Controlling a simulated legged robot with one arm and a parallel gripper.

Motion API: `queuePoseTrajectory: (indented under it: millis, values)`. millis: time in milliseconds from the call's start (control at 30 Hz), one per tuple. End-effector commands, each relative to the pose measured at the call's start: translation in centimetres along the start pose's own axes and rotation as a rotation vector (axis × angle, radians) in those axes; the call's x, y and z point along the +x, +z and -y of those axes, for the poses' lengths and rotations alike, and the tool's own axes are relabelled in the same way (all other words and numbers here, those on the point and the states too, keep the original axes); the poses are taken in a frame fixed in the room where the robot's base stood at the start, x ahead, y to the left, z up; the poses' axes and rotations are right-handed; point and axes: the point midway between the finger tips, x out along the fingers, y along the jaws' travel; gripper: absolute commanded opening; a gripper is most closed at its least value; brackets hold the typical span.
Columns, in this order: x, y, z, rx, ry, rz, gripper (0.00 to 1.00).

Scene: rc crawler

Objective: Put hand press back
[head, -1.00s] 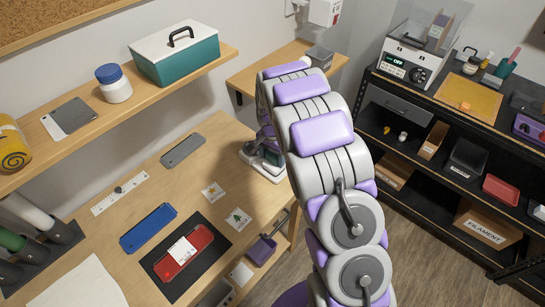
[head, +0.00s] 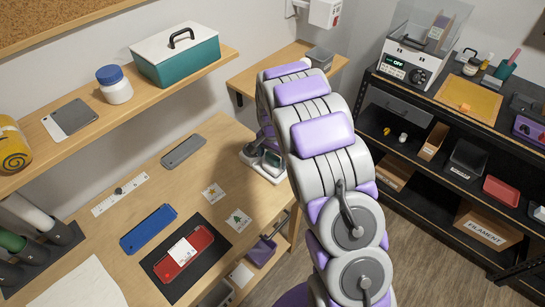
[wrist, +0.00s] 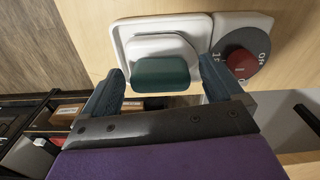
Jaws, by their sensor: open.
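The hand press, which I take to be the white body with a dark green block (wrist: 162,75), sits on a white base plate (wrist: 122,38) in the wrist view. My gripper (wrist: 164,82) is open, with one finger on each side of the green block. Small gaps show between block and fingers, so it is not clasped. In the head view the green and white press (head: 272,160) stands at the workbench's back right edge, partly hidden by my arm. My gripper is mostly hidden there.
A grey dial with a red knob (wrist: 240,62) is close to my right finger in the wrist view. The workbench (head: 150,205) holds a red case (head: 185,255), a blue case (head: 148,229) and a grey case (head: 184,151). A black shelf rack (head: 430,95) stands at right.

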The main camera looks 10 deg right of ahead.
Motion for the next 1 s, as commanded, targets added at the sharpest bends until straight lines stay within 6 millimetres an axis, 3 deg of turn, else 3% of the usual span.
queuePoseTrajectory:
  millis: [533, 867, 1000]
  values:
    - [-9.8, -0.1, 0.1, 0.001, -0.004, -0.004, 0.94]
    - [-11.8, 0.1, -0.2, -0.004, 0.001, 0.000, 0.94]
    - [-13.6, 1.1, -1.8, -0.039, 0.007, -0.003, 0.94]
